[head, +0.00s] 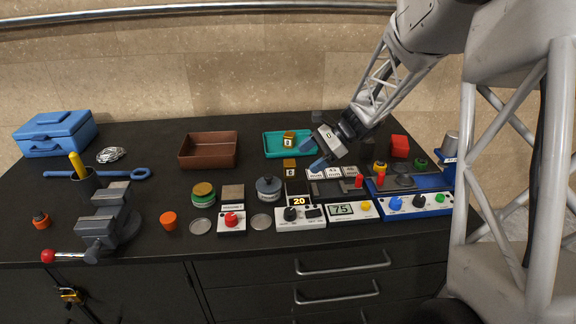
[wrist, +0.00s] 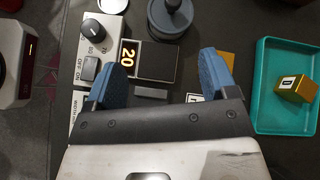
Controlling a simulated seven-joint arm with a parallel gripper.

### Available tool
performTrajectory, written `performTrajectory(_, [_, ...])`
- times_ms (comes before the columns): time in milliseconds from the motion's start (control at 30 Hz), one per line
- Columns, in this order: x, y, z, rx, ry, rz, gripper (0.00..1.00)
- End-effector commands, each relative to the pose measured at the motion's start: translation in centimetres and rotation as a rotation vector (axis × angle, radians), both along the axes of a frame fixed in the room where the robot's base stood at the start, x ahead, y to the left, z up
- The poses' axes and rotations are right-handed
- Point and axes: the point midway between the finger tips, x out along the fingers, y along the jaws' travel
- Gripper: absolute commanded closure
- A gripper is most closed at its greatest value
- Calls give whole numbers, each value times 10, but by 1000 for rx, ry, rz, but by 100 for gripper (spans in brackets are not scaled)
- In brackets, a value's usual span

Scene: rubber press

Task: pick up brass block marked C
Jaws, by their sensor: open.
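Two brass blocks show, each with a small dark-on-white mark too small to read surely, so I cannot tell which is C. One brass block (head: 289,139) sits in the teal tray (head: 268,153); it also shows in the wrist view (wrist: 294,88) at the right. The other brass block (head: 290,168) stands on the bench in front of the tray. In the wrist view this bench block (wrist: 227,59) is partly hidden behind the right blue finger. My gripper (head: 319,141) is open and empty, above the bench, right of both blocks; its fingers show in the wrist view (wrist: 167,72).
A brown tray (head: 208,151) stands left of the teal tray. In front are a heater with a lit 20 display (head: 299,201), a grey knobbed weight (head: 268,187) and control boxes (head: 352,209). A blue-based press unit (head: 410,183) is at right. Bare bench lies between the trays.

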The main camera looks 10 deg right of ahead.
Motion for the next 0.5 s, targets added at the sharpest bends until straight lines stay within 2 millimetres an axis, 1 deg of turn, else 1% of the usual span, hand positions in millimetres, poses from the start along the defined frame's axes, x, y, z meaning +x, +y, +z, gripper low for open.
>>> performTrajectory(33, [11, -2, -9, 25, 25, -24, 21])
performTrajectory(100, [26, -5, -19, 60, 59, -59, 21])
performTrajectory(300, [66, -13, -48, 156, 148, -156, 21])
performTrajectory(400, [81, -17, -60, 195, 183, -194, 21])
performTrajectory(500, [92, -20, -69, 224, 208, -220, 21])
